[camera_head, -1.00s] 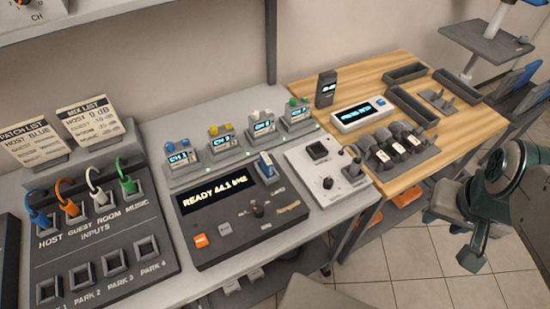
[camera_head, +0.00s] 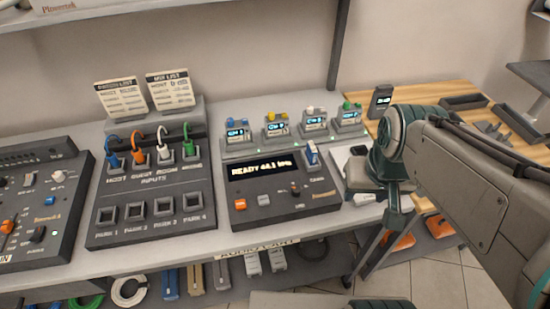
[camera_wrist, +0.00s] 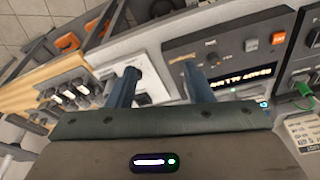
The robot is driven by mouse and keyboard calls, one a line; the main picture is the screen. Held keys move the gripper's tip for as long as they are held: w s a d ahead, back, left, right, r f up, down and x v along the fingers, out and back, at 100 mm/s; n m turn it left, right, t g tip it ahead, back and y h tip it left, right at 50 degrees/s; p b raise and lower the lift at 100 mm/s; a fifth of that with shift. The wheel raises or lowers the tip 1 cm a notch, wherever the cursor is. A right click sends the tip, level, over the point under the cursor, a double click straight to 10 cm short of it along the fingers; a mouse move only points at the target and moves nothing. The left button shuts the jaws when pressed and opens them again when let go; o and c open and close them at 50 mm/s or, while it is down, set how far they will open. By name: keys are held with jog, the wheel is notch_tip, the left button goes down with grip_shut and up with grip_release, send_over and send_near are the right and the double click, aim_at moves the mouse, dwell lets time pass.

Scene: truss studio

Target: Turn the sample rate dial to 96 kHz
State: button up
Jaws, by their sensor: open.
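The dark recorder unit (camera_head: 235,215) stands on the bench left of my gripper. Its display (camera_head: 262,167) reads READY 44.1 kHz. The small dark sample rate dial (camera_head: 295,189) sits below the display's right end. In the wrist view the dial (camera_wrist: 214,60) shows just beyond one finger. My gripper (camera_wrist: 161,70) is open and empty, its two fingers apart over the white panel and the recorder's edge. In the head view my gripper (camera_head: 376,242) is at the bench's front edge, right of the recorder, apart from the dial; its fingertips are hard to make out.
A blue-topped module (camera_head: 312,153) stands upright by the display. An orange button (camera_head: 240,203) and a grey button (camera_head: 263,199) are on the recorder. The patch panel (camera_head: 110,235) with coloured cables is to the left. Several small modules stand behind the recorder.

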jog(key=w+a+n+g, duration=0.2)
jog(key=w+a+n, duration=0.3)
jog(key=w+a, duration=0.15)
jog(key=n, duration=0.3)
send_over(296, 188)
jog(key=f, duration=0.2)
jog(key=shift+g, duration=0.4)
notch_tip(296, 188, down, 13)
jog(key=shift+f+p, duration=0.1)
jog(key=shift+p, duration=0.25)
jog(key=c, duration=1)
